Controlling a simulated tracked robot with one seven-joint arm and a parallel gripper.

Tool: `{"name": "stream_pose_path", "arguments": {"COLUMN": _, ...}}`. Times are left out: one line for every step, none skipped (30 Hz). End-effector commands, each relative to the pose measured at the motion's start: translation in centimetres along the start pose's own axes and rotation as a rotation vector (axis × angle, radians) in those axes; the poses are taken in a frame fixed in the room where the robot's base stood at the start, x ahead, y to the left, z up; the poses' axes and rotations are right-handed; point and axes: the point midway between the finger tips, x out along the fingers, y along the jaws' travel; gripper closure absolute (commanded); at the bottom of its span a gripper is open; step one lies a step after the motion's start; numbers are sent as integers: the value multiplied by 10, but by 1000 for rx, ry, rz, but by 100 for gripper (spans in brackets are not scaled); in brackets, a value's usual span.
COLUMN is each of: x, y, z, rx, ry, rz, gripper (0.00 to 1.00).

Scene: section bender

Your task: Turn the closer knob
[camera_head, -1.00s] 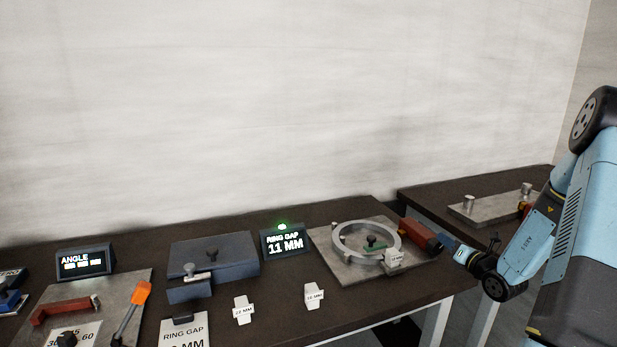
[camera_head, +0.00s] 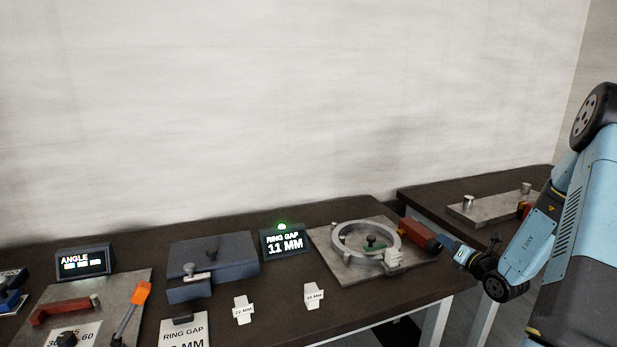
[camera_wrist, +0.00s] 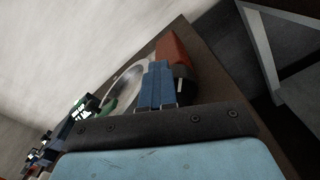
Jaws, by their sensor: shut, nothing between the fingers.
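The closer is a red block (camera_head: 419,234) at the right side of a grey metal ring (camera_head: 343,236) on a steel plate. Its dark knob end (camera_wrist: 182,88) shows in the wrist view, partly hidden behind my fingers. My gripper (camera_head: 449,245) is at the outer right end of the red block. In the wrist view, my blue gripper fingers (camera_wrist: 158,82) are together with nothing between them, beside the red block (camera_wrist: 174,58). I cannot tell whether they touch the knob. The ring-gap display (camera_head: 285,242) reads 11 MM under a green light.
A pale block (camera_head: 392,260) sits at the ring's front right. Two white gauge tags (camera_head: 243,310) (camera_head: 314,296) lie on the dark table. A blue-grey block (camera_head: 214,262) and an angle station (camera_head: 84,263) are to the left. Another table (camera_head: 440,195) stands behind right.

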Motion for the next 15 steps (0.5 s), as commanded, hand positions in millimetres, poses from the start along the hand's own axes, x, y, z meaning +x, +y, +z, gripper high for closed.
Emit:
{"name": "stream_pose_path", "arguments": {"x": -2, "y": -1, "z": -2, "rx": 3, "ry": 4, "rz": -4, "gripper": 100}}
{"name": "stream_pose_path", "arguments": {"x": -3, "y": -1, "z": -2, "rx": 2, "ry": 4, "rz": -3, "gripper": 100}}
{"name": "stream_pose_path", "arguments": {"x": -5, "y": -1, "z": -1, "rx": 2, "ry": 3, "rz": -3, "gripper": 100}}
{"name": "stream_pose_path", "arguments": {"x": -6, "y": 0, "z": -1, "rx": 2, "ry": 3, "rz": -2, "gripper": 100}}
{"name": "stream_pose_path", "arguments": {"x": -9, "y": 0, "z": -1, "rx": 1, "ry": 2, "rz": -2, "gripper": 100}}
{"name": "stream_pose_path", "arguments": {"x": -12, "y": 0, "z": 0, "rx": 1, "ry": 1, "rz": -2, "gripper": 100}}
{"name": "stream_pose_path", "arguments": {"x": -14, "y": 0, "z": 0, "rx": 1, "ry": 0, "rz": -1, "gripper": 100}}
{"name": "stream_pose_path", "arguments": {"x": -17, "y": 0, "z": 0, "rx": 1, "ry": -1, "rz": -1, "gripper": 100}}
{"name": "stream_pose_path", "arguments": {"x": -20, "y": 1, "z": 0, "rx": 0, "ry": -1, "rz": 0, "gripper": 100}}
{"name": "stream_pose_path", "arguments": {"x": -23, "y": 1, "z": 0, "rx": 0, "ry": -1, "rz": 1, "gripper": 100}}
{"name": "stream_pose_path", "arguments": {"x": -26, "y": 1, "z": 0, "rx": -1, "ry": -1, "rz": 2, "gripper": 100}}
{"name": "stream_pose_path", "arguments": {"x": -29, "y": 1, "z": 1, "rx": -1, "ry": -1, "rz": 3, "gripper": 100}}
{"name": "stream_pose_path", "arguments": {"x": -32, "y": 2, "z": 1, "rx": -1, "ry": -2, "rz": 3, "gripper": 100}}
{"name": "stream_pose_path", "arguments": {"x": -35, "y": 2, "z": 1, "rx": -1, "ry": -2, "rz": 3, "gripper": 100}}
{"name": "stream_pose_path", "arguments": {"x": -39, "y": 2, "z": 1, "rx": -1, "ry": -3, "rz": 3, "gripper": 100}}
